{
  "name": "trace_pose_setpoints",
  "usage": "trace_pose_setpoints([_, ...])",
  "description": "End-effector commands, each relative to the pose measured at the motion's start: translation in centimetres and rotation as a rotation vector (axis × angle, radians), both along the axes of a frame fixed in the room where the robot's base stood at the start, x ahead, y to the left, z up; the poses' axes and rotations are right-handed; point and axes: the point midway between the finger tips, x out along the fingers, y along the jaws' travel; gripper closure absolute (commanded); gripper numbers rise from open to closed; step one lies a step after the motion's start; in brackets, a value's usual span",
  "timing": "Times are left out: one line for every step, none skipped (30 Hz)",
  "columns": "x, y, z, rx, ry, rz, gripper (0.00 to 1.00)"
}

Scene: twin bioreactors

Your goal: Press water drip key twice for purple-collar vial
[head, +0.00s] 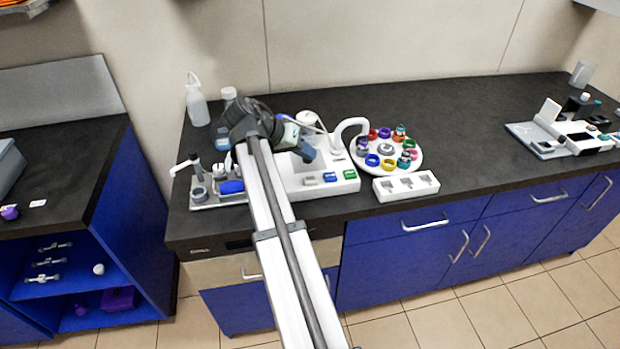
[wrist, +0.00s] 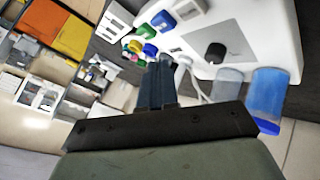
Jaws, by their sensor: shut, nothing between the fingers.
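A white bioreactor unit (head: 290,185) stands on the dark bench, with a grey key (head: 310,180), a blue key (head: 330,177) and a green key (head: 349,174) along its front. Key labels are too small to read. I cannot tell which vial has the purple collar. My gripper (head: 308,155) is shut and empty above the unit, behind the keys. In the wrist view its fingers (wrist: 158,80) are together, apart from the blue key (wrist: 163,20).
A curved white spout (head: 346,126) rises between the unit and the carousel. A white slotted block (head: 406,186) lies at the bench's front edge. A rack with small tools (head: 205,195) is left of my arm. Bottles (head: 197,105) stand behind.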

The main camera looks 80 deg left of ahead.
Motion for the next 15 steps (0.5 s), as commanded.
trace_pose_setpoints([0.0,0.0,0.4,0.001,0.000,0.000,1.00])
trace_pose_setpoints([0.0,0.1,0.7,0.001,0.000,0.000,1.00])
trace_pose_setpoints([0.0,0.1,1.2,0.002,0.000,0.000,1.00])
trace_pose_setpoints([0.0,0.1,1.7,0.003,0.000,0.000,1.00])
trace_pose_setpoints([0.0,0.1,2.1,0.003,0.000,0.000,1.00])
trace_pose_setpoints([0.0,0.1,2.6,0.002,0.000,0.001,1.00])
trace_pose_setpoints([0.0,0.1,3.0,0.002,0.000,0.000,1.00])
trace_pose_setpoints([0.0,0.1,3.3,0.002,0.000,0.000,1.00])
trace_pose_setpoints([0.0,0.1,3.6,0.001,0.000,-0.001,1.00])
trace_pose_setpoints([0.0,0.0,3.7,0.001,0.000,-0.001,1.00])
trace_pose_setpoints([0.0,0.0,3.8,0.001,0.000,-0.001,1.00])
trace_pose_setpoints([0.0,0.0,3.7,0.001,0.000,-0.001,1.00])
trace_pose_setpoints([0.0,0.0,3.7,0.001,0.000,-0.001,1.00])
trace_pose_setpoints([0.0,0.0,3.7,0.000,0.000,0.000,1.00])
trace_pose_setpoints([0.0,0.0,3.7,0.000,0.000,0.000,1.00])
